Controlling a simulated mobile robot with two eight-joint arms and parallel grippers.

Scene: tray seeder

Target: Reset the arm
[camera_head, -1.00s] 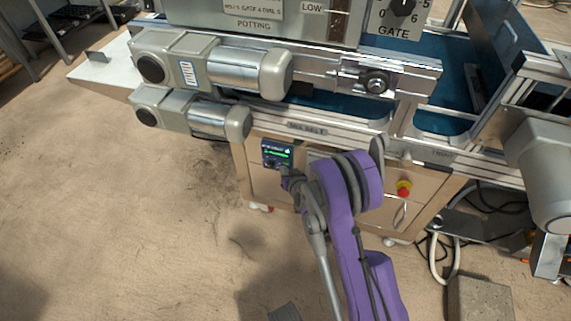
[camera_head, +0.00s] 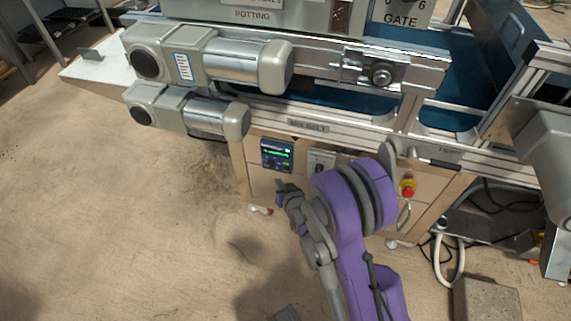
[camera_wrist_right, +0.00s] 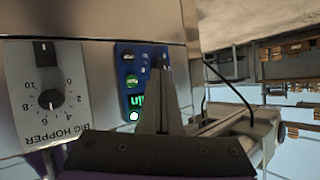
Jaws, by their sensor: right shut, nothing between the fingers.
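My right arm (camera_head: 350,215) is purple and grey and reaches up from the bottom of the head view. My right gripper (camera_head: 281,187) is shut and empty, in front of the seeder's cabinet and just below the blue control panel (camera_head: 277,155) with its green display. In the right wrist view the closed fingers (camera_wrist_right: 159,65) overlap the right part of the blue panel (camera_wrist_right: 130,80); I cannot tell if they touch it. A black dial (camera_wrist_right: 50,98) marked BIG HOPPER is left of it. My left gripper is not in view.
Two motors (camera_head: 200,60) and the belt frame (camera_head: 330,128) stand above the cabinet. A red stop button (camera_head: 407,190) sits right of my arm. Cables (camera_head: 490,200) and a grey block (camera_head: 486,299) are at the lower right. The floor on the left is clear.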

